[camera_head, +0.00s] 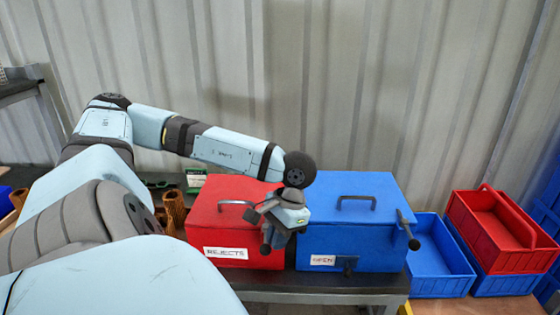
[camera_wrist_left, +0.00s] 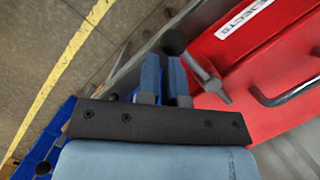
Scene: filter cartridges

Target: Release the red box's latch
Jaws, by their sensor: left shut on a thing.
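The red box (camera_head: 232,190) stands on the bench with its lid down, a dark handle on top and a label reading REJECTS on its front. My left gripper (camera_head: 270,236) is at its right front corner, in front of the gap to the blue box. In the left wrist view the two blue fingers (camera_wrist_left: 164,76) are close together at the latch lever (camera_wrist_left: 204,76), a grey bar with a black ball knob beside the red box. The gripper is shut on the lever near its knob. The finger contact is partly hidden. My right gripper is out of view.
A closed blue box (camera_head: 352,205) with its own side lever (camera_head: 408,228) stands close to the right. Blue and red bins (camera_head: 435,265) sit farther right. Brown cylinders (camera_head: 174,208) and a green-and-white item (camera_head: 195,178) lie left of the red box.

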